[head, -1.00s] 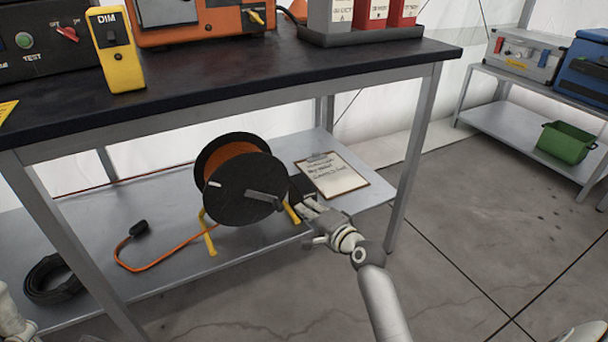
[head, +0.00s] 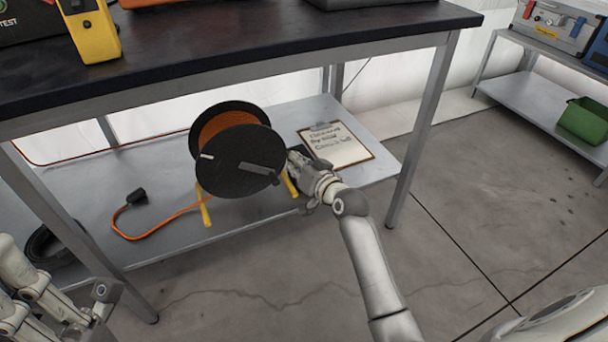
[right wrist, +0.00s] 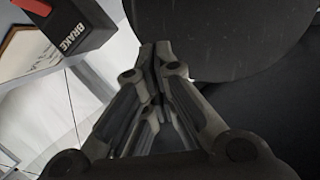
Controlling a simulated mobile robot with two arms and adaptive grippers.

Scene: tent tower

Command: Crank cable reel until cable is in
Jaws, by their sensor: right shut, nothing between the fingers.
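The cable reel, with black flanges (head: 236,178) and orange cable (head: 222,125) wound inside, stands on yellow legs on the lower shelf. A grey crank bar (head: 258,170) lies across its front face, pointing right. Loose orange cable (head: 165,222) runs along the shelf to a black plug (head: 137,197). My right gripper (head: 292,160) is shut and empty beside the reel's right edge. In the right wrist view its fingertips (right wrist: 155,58) are near the dark flange (right wrist: 235,40); contact is unclear. A black box marked BRAKE (right wrist: 75,28) has a red part. My left gripper (head: 35,290) is partly visible at lower left.
The black bench top (head: 230,50) overhangs the metal shelf (head: 150,250). A table leg (head: 420,140) stands right of my right arm. A clipboard (head: 338,145) lies behind the gripper. A black cable coil (head: 45,245) lies at left. Floor at right is clear.

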